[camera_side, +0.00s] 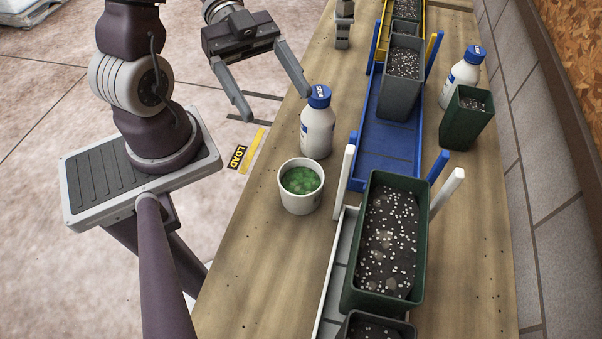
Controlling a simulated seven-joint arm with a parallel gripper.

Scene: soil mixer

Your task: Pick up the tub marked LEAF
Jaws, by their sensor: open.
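A white round tub (300,203) with green leafy-looking contents stands upright on the wooden bench, left of the planter racks. I cannot read any LEAF mark on it from this side. My gripper (277,105) is open and empty. It is above and behind the tub in the picture, apart from it, over the bench's left edge. A white bottle with a blue cap (318,133) stands just behind the tub, and one of my fingertips shows close to its cap; I cannot tell whether they touch.
A large green planter of speckled soil (353,282) stands right of the tub, beside white upright posts (345,172). A blue tray (383,155) holds a grey planter (398,102). Another bottle (461,75) and a green pot (465,122) stand at right. Bench front left is clear.

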